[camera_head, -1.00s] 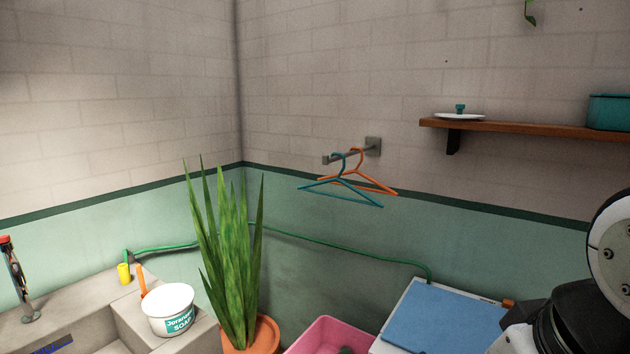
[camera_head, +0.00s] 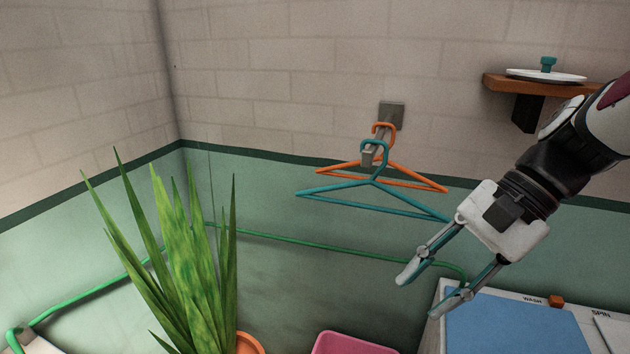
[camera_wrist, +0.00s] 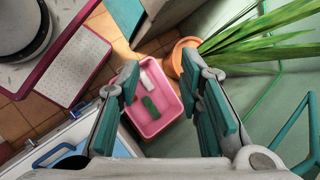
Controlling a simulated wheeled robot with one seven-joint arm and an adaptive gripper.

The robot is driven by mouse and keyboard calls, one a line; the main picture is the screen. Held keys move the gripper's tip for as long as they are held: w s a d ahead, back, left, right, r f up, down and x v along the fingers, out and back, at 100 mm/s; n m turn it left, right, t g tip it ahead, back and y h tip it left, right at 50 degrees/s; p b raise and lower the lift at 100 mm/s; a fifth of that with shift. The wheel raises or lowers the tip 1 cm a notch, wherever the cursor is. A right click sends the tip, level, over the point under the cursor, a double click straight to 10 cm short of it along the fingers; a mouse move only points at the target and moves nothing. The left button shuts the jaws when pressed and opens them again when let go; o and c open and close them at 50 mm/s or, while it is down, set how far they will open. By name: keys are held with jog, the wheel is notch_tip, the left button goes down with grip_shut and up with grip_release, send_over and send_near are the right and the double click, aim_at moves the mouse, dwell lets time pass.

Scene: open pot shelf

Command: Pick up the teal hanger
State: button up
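The teal hanger (camera_head: 376,183) hangs by its hook on a short grey wall peg (camera_head: 368,156), at the front. An orange hanger (camera_head: 415,180) hangs on the same peg behind it, closer to the wall. My gripper (camera_head: 436,292) is open and empty, below and to the right of the teal hanger, with its fingers pointing down and left. In the head view the hanger's right end is close to my gripper's body; I cannot tell if they touch. In the wrist view my gripper (camera_wrist: 168,95) has its fingers apart with nothing between them. A teal bar, likely the hanger, shows at the right edge (camera_wrist: 292,143).
A spiky plant (camera_head: 190,260) in an orange pot stands at the left. A pink basin (camera_wrist: 157,120) with a green item lies below. A washing machine (camera_head: 510,322) is under my gripper. A wooden shelf (camera_head: 500,83) holds a plate. A green hose (camera_head: 300,243) runs along the wall.

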jog(key=w+d+r+m+t+y, duration=0.1)
jog(key=w+d+m+y, duration=0.1)
jog(key=w+m, duration=0.15)
jog(key=w+d+r+m+y, duration=0.1)
jog(key=w+d+m+y, duration=0.1)
jog(key=w+y, duration=0.15)
jog(key=m+t+y+p, duration=0.2)
jog(key=m+t+y, duration=0.2)
jog(key=m+t, duration=0.3)
send_near(406, 196)
jog(key=shift+h, duration=0.25)
jog(key=p+x, duration=0.1)
jog(key=x, duration=0.9)
jog(key=shift+a+r+p, duration=0.2)
jog(key=shift+a+p, duration=0.05)
jog(key=shift+p, duration=0.15)
grip_shut()
